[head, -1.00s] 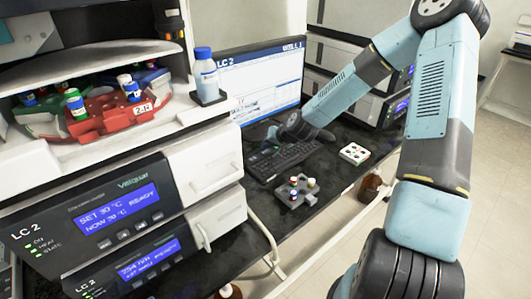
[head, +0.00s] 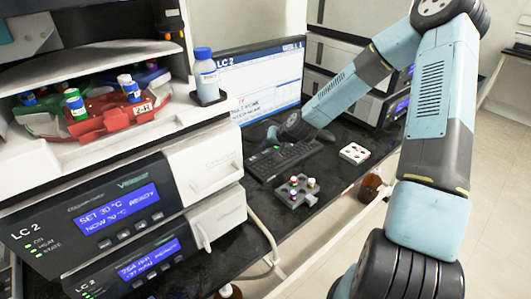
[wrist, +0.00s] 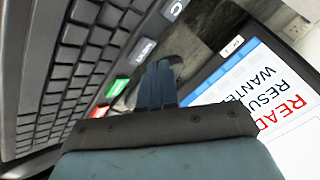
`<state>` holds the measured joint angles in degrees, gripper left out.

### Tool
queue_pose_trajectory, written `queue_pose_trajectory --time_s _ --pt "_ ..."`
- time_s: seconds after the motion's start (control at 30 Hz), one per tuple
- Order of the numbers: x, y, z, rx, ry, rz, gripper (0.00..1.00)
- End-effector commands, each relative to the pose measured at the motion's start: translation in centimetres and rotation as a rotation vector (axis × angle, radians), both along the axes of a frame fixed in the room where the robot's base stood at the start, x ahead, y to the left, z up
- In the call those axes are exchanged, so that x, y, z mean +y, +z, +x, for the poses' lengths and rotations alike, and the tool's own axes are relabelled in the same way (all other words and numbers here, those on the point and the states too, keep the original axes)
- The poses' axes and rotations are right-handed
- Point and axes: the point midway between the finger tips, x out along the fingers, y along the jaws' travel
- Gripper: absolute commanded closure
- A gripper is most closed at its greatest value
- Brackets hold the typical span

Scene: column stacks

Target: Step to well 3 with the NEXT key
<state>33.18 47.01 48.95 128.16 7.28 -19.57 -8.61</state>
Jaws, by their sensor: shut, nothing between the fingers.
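My gripper (wrist: 160,72) is shut and empty in the wrist view, over the edge of the black keyboard (wrist: 70,75). A green key (wrist: 116,88), a white key (wrist: 142,51) and a red key (wrist: 98,112) lie in a row just left of the fingertips. Their lettering is too small to read, so I cannot tell which is NEXT, or whether the fingers touch one. The monitor (head: 262,85) shows "LC 2" and a "WELL" heading whose number I cannot read surely. In the wrist view the screen (wrist: 255,110) shows part of large text, "READ", "RESU", "WANTE".
A grey vial holder (head: 297,192) and a white pad with coloured buttons (head: 354,153) stand in front of the keyboard. Instrument modules marked LC 2 (head: 110,215) fill the left. A blue-capped bottle (head: 205,76) stands above. Brown bottles (head: 369,187) sit below the bench edge.

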Motion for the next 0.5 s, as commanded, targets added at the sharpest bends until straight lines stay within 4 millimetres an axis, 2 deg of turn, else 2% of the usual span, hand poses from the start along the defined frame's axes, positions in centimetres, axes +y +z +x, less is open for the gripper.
queue_pose_trajectory --time_s 0.5 --pt "0.0 -0.56 -0.04 0.0 0.0 0.0 1.0"
